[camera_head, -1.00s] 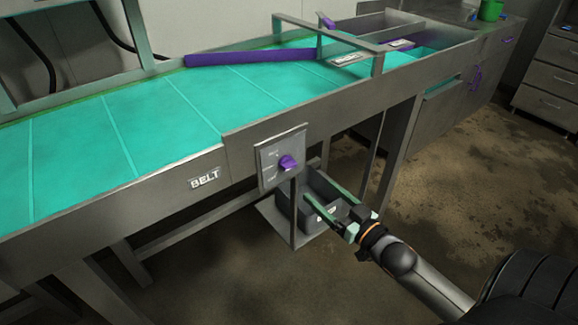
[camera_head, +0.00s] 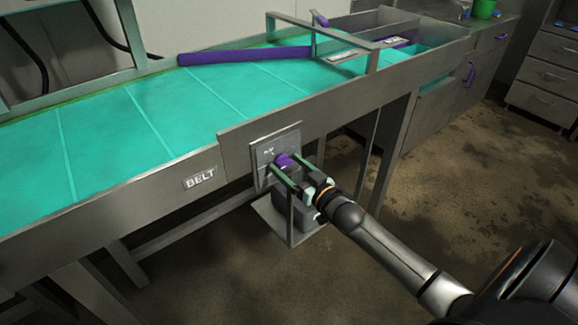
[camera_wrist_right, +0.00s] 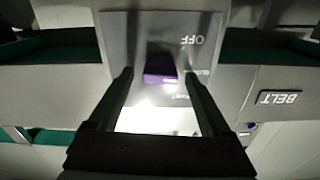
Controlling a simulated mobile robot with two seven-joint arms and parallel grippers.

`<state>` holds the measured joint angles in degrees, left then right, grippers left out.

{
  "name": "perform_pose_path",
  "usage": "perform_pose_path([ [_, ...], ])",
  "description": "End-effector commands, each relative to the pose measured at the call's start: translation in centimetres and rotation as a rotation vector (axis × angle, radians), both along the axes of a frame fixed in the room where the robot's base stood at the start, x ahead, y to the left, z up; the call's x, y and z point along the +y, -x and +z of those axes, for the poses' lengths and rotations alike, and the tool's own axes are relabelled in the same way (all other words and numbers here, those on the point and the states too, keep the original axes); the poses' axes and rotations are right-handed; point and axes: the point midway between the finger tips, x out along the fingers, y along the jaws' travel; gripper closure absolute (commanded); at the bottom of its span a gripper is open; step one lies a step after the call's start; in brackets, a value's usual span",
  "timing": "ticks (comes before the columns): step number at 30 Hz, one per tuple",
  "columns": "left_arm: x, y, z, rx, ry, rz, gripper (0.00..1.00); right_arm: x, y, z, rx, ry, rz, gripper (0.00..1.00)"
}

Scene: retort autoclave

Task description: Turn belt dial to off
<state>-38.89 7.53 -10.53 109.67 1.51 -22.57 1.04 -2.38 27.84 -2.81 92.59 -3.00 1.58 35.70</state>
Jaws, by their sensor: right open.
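The purple belt dial (camera_head: 283,160) sits on a grey panel (camera_head: 262,152) on the front side of the conveyor, to the right of the BELT label (camera_head: 200,178). My right gripper (camera_head: 285,170) is open at the panel, its two fingers on either side of the dial. In the right wrist view the dial (camera_wrist_right: 160,68) shows between and beyond the open fingertips (camera_wrist_right: 158,78). The word OFF is seen upside down on the panel there. Whether the fingers touch the dial cannot be told. The dial's pointer is not clear. My left gripper is out of view.
The teal belt (camera_head: 150,115) runs along the conveyor, with a purple bar (camera_head: 245,56) across it. A grey bin (camera_head: 295,212) stands below the panel, close under my right gripper. The floor to the right is open. Drawers (camera_head: 545,75) stand at the far right.

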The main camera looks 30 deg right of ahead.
Motion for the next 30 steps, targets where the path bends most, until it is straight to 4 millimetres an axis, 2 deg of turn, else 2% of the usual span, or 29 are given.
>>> perform_pose_path([
  [7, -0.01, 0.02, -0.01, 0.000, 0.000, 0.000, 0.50, 0.02, -0.06, -0.01, 0.000, 0.000, 0.000, 0.18],
  [27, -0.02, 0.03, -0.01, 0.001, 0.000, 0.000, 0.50, 0.01, -0.03, 0.00, 0.000, 0.000, 0.000, 0.93],
  [30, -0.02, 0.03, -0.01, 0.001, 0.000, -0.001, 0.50, 0.01, -0.03, 0.00, 0.000, 0.000, 0.000, 1.00],
])
